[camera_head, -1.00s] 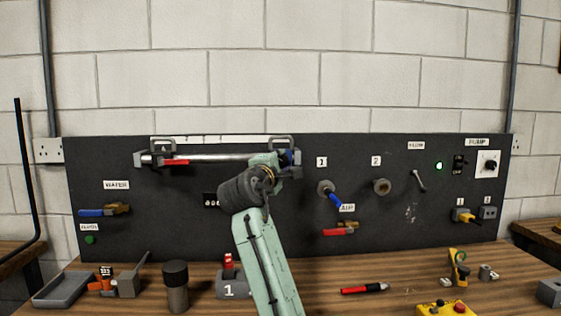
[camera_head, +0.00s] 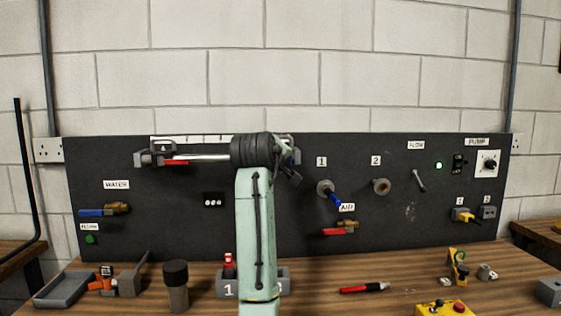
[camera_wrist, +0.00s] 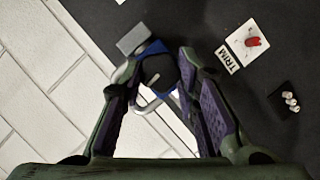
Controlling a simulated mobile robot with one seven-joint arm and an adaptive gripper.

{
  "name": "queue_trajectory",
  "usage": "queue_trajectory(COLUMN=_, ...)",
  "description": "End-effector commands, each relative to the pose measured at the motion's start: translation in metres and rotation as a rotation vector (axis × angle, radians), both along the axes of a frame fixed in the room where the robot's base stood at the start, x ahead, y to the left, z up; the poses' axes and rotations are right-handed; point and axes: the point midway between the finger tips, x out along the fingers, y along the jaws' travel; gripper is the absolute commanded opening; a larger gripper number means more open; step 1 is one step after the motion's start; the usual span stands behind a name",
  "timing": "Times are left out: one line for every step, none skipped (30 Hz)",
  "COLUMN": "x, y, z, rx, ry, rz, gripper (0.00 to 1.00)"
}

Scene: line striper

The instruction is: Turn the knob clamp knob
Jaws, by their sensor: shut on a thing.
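The clamp's dark round knob (camera_wrist: 159,72) sits between the fingers of my gripper (camera_wrist: 157,68) in the wrist view. A blue clamp body (camera_wrist: 152,48) shows just beyond it. My gripper is shut on the knob; the exact finger contact is hard to make out. In the head view, my arm covers the knob and most of my gripper at the right end of the silver bar (camera_head: 208,158) on the dark panel.
A red lever (camera_head: 174,162) lies near the bar's left end. Valve 1 with a blue handle (camera_head: 331,193) is right of my arm. The wrist view shows a TRIM plate with a red knob (camera_wrist: 253,42). A dark cylinder (camera_head: 176,286) and a red pen (camera_head: 364,288) are on the bench.

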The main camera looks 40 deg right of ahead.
Motion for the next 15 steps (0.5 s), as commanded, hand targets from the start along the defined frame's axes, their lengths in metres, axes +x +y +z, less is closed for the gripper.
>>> queue_trajectory(x=-0.0001, y=-0.0006, z=-0.0031, rx=0.026, ry=-0.007, rz=-0.001, gripper=0.01)
queue_trajectory(x=-0.0003, y=-0.0007, z=-0.0029, rx=0.038, ry=-0.014, rz=-0.001, gripper=0.01)
queue_trajectory(x=-0.0006, y=-0.0010, z=-0.0027, rx=0.050, ry=-0.022, rz=-0.001, gripper=0.01)
queue_trajectory(x=-0.0007, y=-0.0011, z=-0.0026, rx=0.060, ry=-0.028, rz=-0.003, gripper=0.01)
queue_trajectory(x=-0.0008, y=-0.0012, z=-0.0024, rx=0.067, ry=-0.032, rz=-0.003, gripper=0.01)
queue_trajectory(x=-0.0008, y=-0.0014, z=-0.0025, rx=0.076, ry=-0.038, rz=-0.003, gripper=0.01)
queue_trajectory(x=-0.0008, y=-0.0014, z=-0.0025, rx=0.082, ry=-0.041, rz=-0.002, gripper=0.01)
queue_trajectory(x=-0.0008, y=-0.0014, z=-0.0027, rx=0.087, ry=-0.044, rz=-0.003, gripper=0.01)
queue_trajectory(x=-0.0008, y=-0.0015, z=-0.0027, rx=0.093, ry=-0.047, rz=-0.002, gripper=0.01)
queue_trajectory(x=-0.0008, y=-0.0015, z=-0.0029, rx=0.096, ry=-0.049, rz=-0.003, gripper=0.01)
queue_trajectory(x=-0.0008, y=-0.0016, z=-0.0030, rx=0.100, ry=-0.051, rz=-0.003, gripper=0.01)
queue_trajectory(x=-0.0009, y=-0.0016, z=-0.0031, rx=0.103, ry=-0.053, rz=-0.003, gripper=0.01)
queue_trajectory(x=-0.0009, y=-0.0017, z=-0.0032, rx=0.105, ry=-0.054, rz=-0.003, gripper=0.01)
queue_trajectory(x=-0.0009, y=-0.0017, z=-0.0032, rx=0.106, ry=-0.055, rz=-0.003, gripper=0.01)
queue_trajectory(x=-0.0009, y=-0.0017, z=-0.0033, rx=0.107, ry=-0.055, rz=-0.003, gripper=0.01)
